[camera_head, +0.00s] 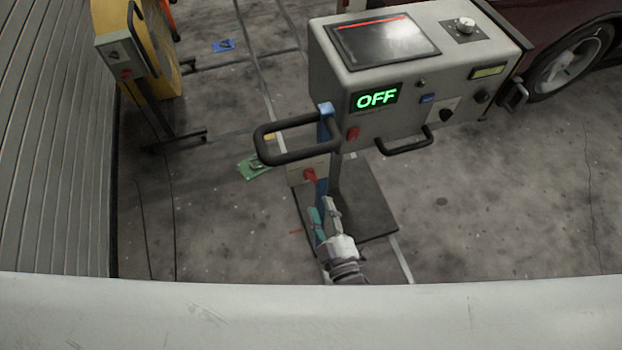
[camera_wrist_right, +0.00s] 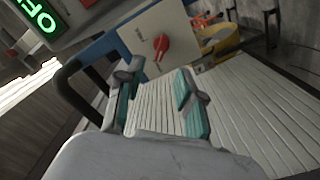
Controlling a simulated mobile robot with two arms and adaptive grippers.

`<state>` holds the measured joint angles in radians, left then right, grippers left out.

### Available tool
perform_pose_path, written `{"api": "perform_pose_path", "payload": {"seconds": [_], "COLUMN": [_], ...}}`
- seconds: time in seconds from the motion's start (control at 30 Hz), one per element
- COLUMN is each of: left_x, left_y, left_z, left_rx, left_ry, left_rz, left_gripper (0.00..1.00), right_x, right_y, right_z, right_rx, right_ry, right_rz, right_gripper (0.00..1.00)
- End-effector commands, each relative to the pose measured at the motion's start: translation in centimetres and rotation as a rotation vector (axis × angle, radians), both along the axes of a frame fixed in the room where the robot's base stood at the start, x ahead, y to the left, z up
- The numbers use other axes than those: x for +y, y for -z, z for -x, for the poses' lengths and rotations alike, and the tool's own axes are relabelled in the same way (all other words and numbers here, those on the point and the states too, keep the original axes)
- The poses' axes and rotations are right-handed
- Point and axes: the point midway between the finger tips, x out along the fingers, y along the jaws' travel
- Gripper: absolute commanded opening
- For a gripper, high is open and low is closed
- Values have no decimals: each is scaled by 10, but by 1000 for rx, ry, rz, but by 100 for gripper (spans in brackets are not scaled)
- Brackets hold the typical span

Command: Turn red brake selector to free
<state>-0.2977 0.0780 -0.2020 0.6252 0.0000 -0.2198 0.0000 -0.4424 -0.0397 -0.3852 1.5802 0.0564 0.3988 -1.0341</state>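My left gripper is not in view.
The grey console (camera_head: 410,80) shows a green OFF display (camera_head: 377,96). A black handle loop (camera_head: 285,138) juts left above the selector. A yellow fan (camera_head: 150,50) stands at upper left, a car wheel (camera_head: 568,62) at upper right. The floor right of the console stand is clear.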

Motion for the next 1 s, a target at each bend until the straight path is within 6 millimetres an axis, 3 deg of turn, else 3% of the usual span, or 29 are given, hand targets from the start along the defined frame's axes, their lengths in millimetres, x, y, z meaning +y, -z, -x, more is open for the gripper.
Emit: {"api": "perform_pose_path", "payload": {"seconds": [0.2, 0.4, 0.8, 0.83, 1.0], "left_x": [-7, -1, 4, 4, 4], "left_y": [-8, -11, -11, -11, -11], "left_z": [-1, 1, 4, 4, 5], "left_rx": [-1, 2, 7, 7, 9], "left_ry": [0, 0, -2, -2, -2], "left_rz": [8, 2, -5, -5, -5], "left_gripper": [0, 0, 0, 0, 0], "right_x": [15, 23, 25, 25, 25], "right_y": [-2, 0, 1, 1, 1], "right_z": [-44, -69, -77, -76, -76], "right_rx": [-1, 2, 2, 2, 2], "right_ry": [0, 0, -1, -1, -1], "right_rz": [-1, -1, 0, 0, 0], "right_gripper": [38, 38, 38, 36, 8]}}
